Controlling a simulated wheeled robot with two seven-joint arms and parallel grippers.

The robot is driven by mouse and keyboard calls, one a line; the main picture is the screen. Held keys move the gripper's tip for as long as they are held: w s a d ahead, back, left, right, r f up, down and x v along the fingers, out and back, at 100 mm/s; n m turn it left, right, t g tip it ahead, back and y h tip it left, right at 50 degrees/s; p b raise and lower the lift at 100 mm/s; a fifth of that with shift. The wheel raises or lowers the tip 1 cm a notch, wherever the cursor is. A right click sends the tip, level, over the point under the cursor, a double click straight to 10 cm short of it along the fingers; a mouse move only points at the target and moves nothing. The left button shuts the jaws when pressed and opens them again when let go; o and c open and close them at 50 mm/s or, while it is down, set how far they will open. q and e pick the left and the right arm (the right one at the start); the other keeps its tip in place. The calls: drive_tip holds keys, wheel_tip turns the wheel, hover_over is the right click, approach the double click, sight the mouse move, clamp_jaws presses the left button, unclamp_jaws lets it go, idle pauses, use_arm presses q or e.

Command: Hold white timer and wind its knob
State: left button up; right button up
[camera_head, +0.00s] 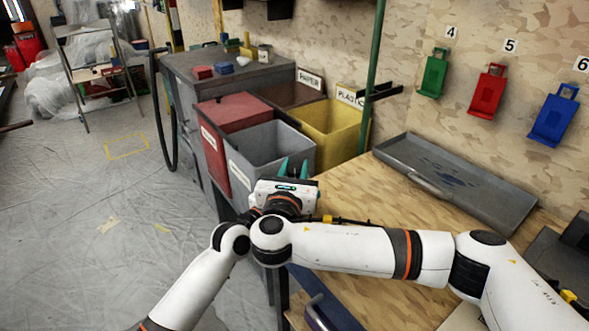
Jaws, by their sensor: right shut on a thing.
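My right arm crosses from the right, and its gripper (293,168) points away from me over the left edge of the wooden workbench. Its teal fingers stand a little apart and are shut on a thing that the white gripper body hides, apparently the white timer. I cannot make out the timer's face or its knob. My left arm comes in from the bottom left and ends close beside the right wrist. Its gripper is hidden there, so I cannot see its fingers.
Beyond the gripper stand a grey bin (262,170), a red bin (213,155) and a yellow bin (345,150). A grey metal tray (500,208) lies along the wall on the workbench (375,195). A green post (373,80) rises behind. The sheeted floor (75,230) at left is mostly clear.

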drive_tip(key=shift+r, duration=0.1)
drive_tip(key=o, duration=1)
drive_tip(key=shift+c, duration=0.2)
drive_tip(key=shift+s, duration=0.1)
drive_tip(key=s+a, duration=0.2)
drive_tip(key=s, duration=0.9)
drive_tip(key=shift+s, duration=0.3)
